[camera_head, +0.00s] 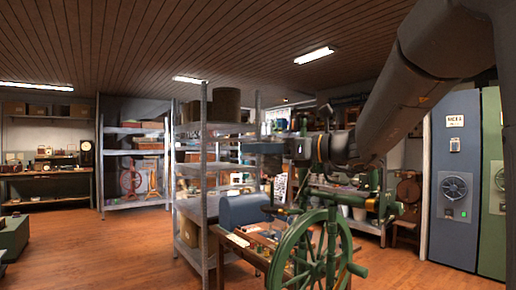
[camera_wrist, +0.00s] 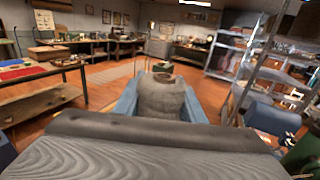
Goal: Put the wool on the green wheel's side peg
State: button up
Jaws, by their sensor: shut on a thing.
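My gripper (camera_wrist: 161,98) is shut on the wool (camera_wrist: 163,101), a grey roll with a dark opening at its top, between two blue fingers in the wrist view. In the head view my gripper (camera_head: 279,147) points left in mid-air, above and behind the green wheel, with its end small and dark. The green wheel (camera_head: 311,256) is a spoked wheel on a green machine at the bottom centre. A short green peg with a yellowish tip (camera_head: 356,269) sticks out at its right side; I cannot tell whether it is the side peg. The wool is apart from the wheel.
A metal shelf rack (camera_head: 205,170) stands left of the wheel. A blue-grey rounded box (camera_head: 244,210) sits on a crowded wooden table beside the wheel. Blue (camera_head: 455,190) and green cabinets stand at the right. The wooden floor (camera_head: 110,250) at the left is mostly clear.

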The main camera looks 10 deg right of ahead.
jog(key=shift+f, duration=0.1)
dwell(0.3)
notch_tip(320, 180, down, 7)
jog(key=b, duration=0.4)
dwell(1.4)
jog(key=o, duration=1.1)
jog(key=b+v, duration=0.1)
jog(key=v, duration=0.7)
jog(key=shift+a, duration=0.1)
